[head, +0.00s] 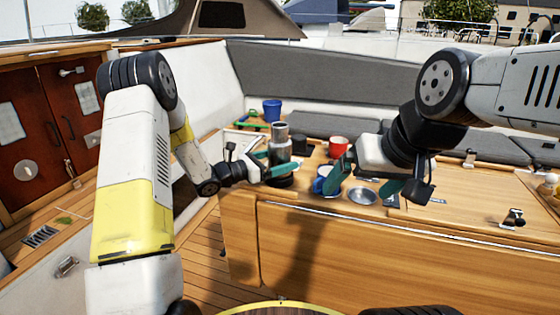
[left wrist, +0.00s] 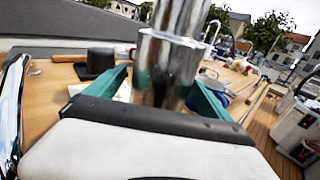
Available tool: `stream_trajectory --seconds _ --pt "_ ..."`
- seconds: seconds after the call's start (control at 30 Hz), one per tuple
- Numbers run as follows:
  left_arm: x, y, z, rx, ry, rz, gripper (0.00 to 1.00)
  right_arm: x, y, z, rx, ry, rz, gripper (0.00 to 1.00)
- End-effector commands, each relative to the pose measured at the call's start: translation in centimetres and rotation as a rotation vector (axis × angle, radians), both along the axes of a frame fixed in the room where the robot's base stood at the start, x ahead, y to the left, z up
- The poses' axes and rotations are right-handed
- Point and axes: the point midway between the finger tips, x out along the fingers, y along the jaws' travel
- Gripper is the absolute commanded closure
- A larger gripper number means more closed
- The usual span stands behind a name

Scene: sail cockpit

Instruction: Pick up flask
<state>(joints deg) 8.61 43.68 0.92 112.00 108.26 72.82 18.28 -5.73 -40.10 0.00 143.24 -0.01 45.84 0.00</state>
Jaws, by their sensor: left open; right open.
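The flask (head: 279,146) is a shiny metal cylinder standing upright on the wooden cockpit table in the head view. In the left wrist view the flask (left wrist: 165,62) rises between the two green fingers, and its top is cut off by the frame. My left gripper (head: 275,170) is open, with its fingers on either side of the flask's lower part. I cannot tell whether the fingers touch it. My right gripper (head: 368,187) is open and empty above the table, to the right of the flask.
A red mug (head: 339,147), a blue mug (head: 322,185) and a metal bowl (head: 362,196) stand right of the flask. A dark object (left wrist: 101,60) stands left of it in the left wrist view. A blue cup (head: 272,110) stands behind. The table's right part is mostly clear.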

Motion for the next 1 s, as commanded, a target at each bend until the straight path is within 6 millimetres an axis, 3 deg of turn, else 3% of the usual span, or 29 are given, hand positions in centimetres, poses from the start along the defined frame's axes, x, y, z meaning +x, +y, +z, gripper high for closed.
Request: stream_trajectory --seconds 0.2,0.23,0.6,0.7,1.0 --pt "0.06 -0.07 0.00 0.000 0.000 0.001 0.07 0.00 0.00 0.00 0.000 0.000 0.000 0.07" --pt "0.06 -0.07 0.00 0.000 0.000 0.001 0.11 0.00 0.00 0.00 0.000 0.000 0.000 0.07" --pt "0.04 -0.05 0.00 0.001 0.001 0.001 0.84 0.00 0.00 0.00 0.000 0.000 0.000 0.07" --pt "0.06 -0.06 0.11 -0.001 -0.002 0.000 0.98 0.00 0.00 0.00 0.000 0.000 0.000 0.07" --pt "0.06 -0.06 0.23 -0.001 -0.003 0.000 0.98 -0.01 0.00 0.01 0.000 0.000 0.000 0.07"
